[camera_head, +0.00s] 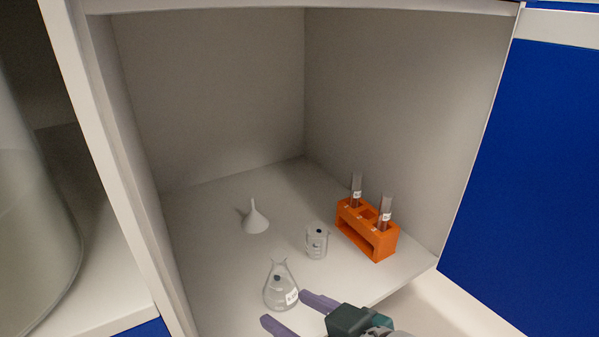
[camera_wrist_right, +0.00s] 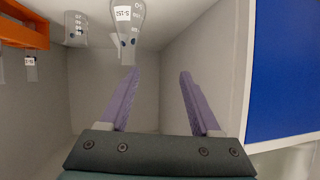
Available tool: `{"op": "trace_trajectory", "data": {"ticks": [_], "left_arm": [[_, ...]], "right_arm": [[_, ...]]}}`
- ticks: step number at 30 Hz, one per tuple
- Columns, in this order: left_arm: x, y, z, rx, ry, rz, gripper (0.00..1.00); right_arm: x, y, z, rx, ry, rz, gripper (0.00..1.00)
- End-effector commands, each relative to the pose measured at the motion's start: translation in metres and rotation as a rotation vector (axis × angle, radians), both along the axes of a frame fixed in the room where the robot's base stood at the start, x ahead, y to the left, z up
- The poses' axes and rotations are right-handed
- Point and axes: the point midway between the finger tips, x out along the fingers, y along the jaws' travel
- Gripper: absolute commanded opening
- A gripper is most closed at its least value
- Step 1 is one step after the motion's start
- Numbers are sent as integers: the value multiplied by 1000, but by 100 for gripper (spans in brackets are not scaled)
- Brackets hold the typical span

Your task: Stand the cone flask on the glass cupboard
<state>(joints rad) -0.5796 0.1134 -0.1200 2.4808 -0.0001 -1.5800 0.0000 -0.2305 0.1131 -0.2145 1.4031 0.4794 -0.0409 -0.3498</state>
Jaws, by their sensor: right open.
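The cone flask (camera_head: 281,291) is clear glass with a white label and stands upright on the floor of an open white cupboard (camera_head: 215,275), near its front. I cannot tell if this is the glass cupboard. My right gripper (camera_head: 283,307) is open and empty, its two purple fingers reaching in from the front right, close to the flask. In the right wrist view the flask (camera_wrist_right: 124,14) appears upside down at the top, beyond the fingertips and nearer the left finger of the gripper (camera_wrist_right: 160,72). Contact cannot be told. My left gripper is not in view.
A small beaker (camera_head: 317,243) stands behind and right of the flask. An orange rack (camera_head: 380,242) with two tubes stands at the right, and a white funnel (camera_head: 256,219) farther back. Cupboard walls close both sides. A blue door (camera_head: 540,170) is at the right.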

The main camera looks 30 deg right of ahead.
Motion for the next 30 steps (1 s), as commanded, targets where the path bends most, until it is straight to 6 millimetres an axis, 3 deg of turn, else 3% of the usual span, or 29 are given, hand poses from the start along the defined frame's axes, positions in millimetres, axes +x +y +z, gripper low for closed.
{"op": "trace_trajectory", "data": {"ticks": [2,5,12,15,20,30], "left_arm": [[0,0,0,0,1,0,64],[0,0,0,1,1,-1,64],[0,2,-1,8,1,-5,64],[0,3,-1,10,2,-6,64],[-1,3,-1,11,1,-7,64],[-1,3,4,10,2,-6,64]], "right_arm": [[-17,16,7,-2,104,78,64],[-48,21,17,-45,269,142,64],[-130,-17,51,-185,624,80,64],[-154,-33,65,-218,712,26,64],[-171,-44,74,-238,773,-17,64],[-172,-44,79,-238,777,-17,64]]}}
